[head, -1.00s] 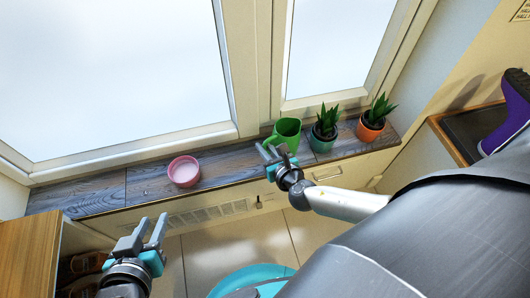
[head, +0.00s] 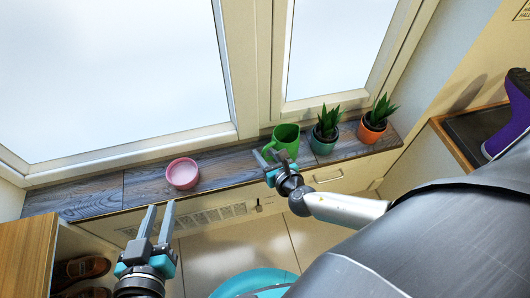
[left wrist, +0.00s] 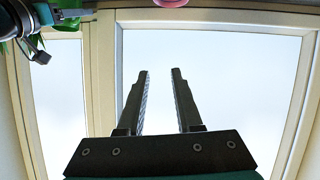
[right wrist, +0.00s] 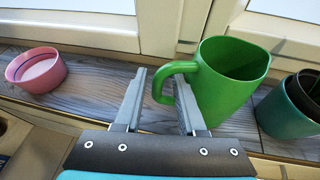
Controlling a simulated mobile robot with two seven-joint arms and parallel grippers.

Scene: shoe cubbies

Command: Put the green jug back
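The green jug (head: 288,140) stands upright on the grey wooden window sill (head: 230,163), left of two potted plants. In the right wrist view the jug (right wrist: 231,82) has its handle towards my right gripper (right wrist: 160,82). That gripper is open, with the handle's outer side in the gap between its fingers and the right finger overlapping the handle loop. It cannot be told whether they touch. In the head view my right gripper (head: 272,157) is at the jug's near left side. My left gripper (head: 160,210) is open and empty, in front of the sill.
A pink bowl (head: 182,174) sits on the sill to the left. A teal pot (head: 323,143) and an orange pot (head: 371,130) hold plants right of the jug. A teal round thing (head: 252,281) is below. Shoes (head: 82,270) are in a cubby at left.

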